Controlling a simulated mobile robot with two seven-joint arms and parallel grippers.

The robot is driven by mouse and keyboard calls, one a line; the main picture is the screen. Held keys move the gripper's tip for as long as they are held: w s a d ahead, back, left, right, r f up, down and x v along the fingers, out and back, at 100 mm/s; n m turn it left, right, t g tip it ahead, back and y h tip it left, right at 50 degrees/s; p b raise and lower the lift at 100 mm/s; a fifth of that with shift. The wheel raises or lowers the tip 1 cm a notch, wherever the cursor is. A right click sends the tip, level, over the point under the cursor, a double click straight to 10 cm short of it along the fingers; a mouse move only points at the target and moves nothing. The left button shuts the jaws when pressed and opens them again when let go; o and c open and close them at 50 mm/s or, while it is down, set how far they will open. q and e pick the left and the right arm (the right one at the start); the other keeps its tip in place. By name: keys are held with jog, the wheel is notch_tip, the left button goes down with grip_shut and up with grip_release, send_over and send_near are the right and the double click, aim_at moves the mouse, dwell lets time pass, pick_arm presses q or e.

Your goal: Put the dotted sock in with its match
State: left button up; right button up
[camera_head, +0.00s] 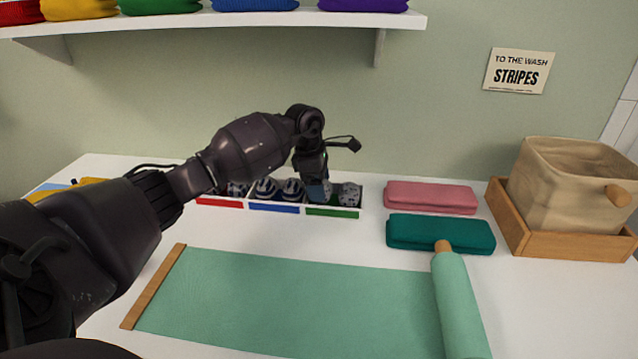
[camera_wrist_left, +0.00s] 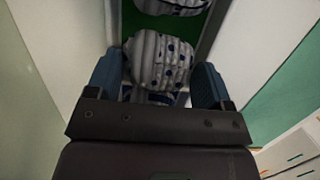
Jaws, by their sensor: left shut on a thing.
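A white sock with dark blue dots (camera_wrist_left: 160,60) sits between the blue fingertips of my left gripper (camera_head: 320,190) in the left wrist view. The gripper is shut on it, low in the green-labelled compartment of the sock box (camera_head: 332,212). Another rolled sock (camera_head: 349,195), pale with dark dots, lies in that compartment just right of the gripper. Part of a sock also shows on the green floor at the top of the left wrist view (camera_wrist_left: 175,6). In the head view the gripper mostly hides the held sock. My right gripper is out of view.
Blue striped socks (camera_head: 292,188) lie in the blue-labelled compartment, left of the gripper. A green mat (camera_head: 290,300) is in front. A sign (camera_head: 518,71) reads "To the wash: stripes", above a fabric basket (camera_head: 560,195).

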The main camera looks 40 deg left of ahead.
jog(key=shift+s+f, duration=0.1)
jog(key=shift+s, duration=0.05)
pick_arm(q)
jog(key=shift+f, duration=0.25)
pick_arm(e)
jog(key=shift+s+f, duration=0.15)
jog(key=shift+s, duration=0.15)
pick_arm(q)
jog(key=o, duration=0.7)
jog(key=shift+c, duration=0.9)
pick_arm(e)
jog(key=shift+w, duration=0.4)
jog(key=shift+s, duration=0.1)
